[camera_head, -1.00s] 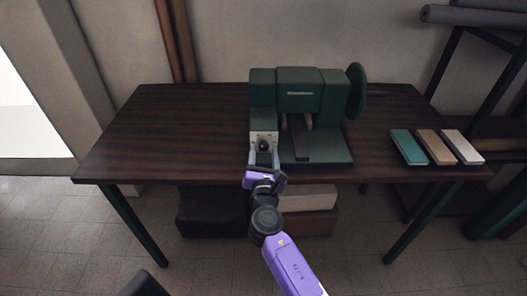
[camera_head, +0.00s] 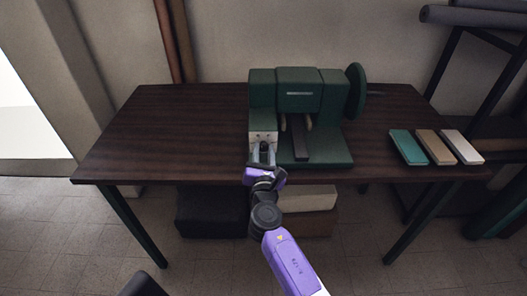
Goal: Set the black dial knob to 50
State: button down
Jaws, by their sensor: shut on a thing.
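The black dial knob (camera_head: 263,147) is on a pale panel (camera_head: 256,137) at the left front of a dark green machine (camera_head: 299,90), on the table. My gripper (camera_head: 262,154) reaches the panel from the front. Its fingers are closed in on the two sides of the knob. The fingers and wrist hide most of the knob, so I cannot read its setting or any scale marks.
The dark wooden table (camera_head: 160,130) is clear to the left. A green handwheel (camera_head: 356,90) sticks out at the machine's right. Teal (camera_head: 408,147), tan (camera_head: 435,147) and white (camera_head: 462,147) blocks lie at the table's right. Boxes (camera_head: 210,212) stand underneath.

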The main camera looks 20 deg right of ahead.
jog(key=shift+f, duration=0.1)
jog(key=m+b, duration=0.3)
jog(key=m, duration=0.1)
jog(key=shift+f, duration=0.1)
jog(key=m+b, duration=0.2)
jog(key=m, duration=0.1)
jog(key=shift+m, duration=0.4)
jog(key=m+b, duration=0.3)
jog(key=shift+m, duration=0.3)
jog(key=m+b, duration=0.3)
jog(key=shift+f+m, duration=0.1)
jog(key=shift+m, duration=0.2)
jog(key=m+b, duration=0.7)
jog(key=m, duration=0.1)
jog(key=shift+m, duration=0.3)
jog(key=shift+r, duration=0.2)
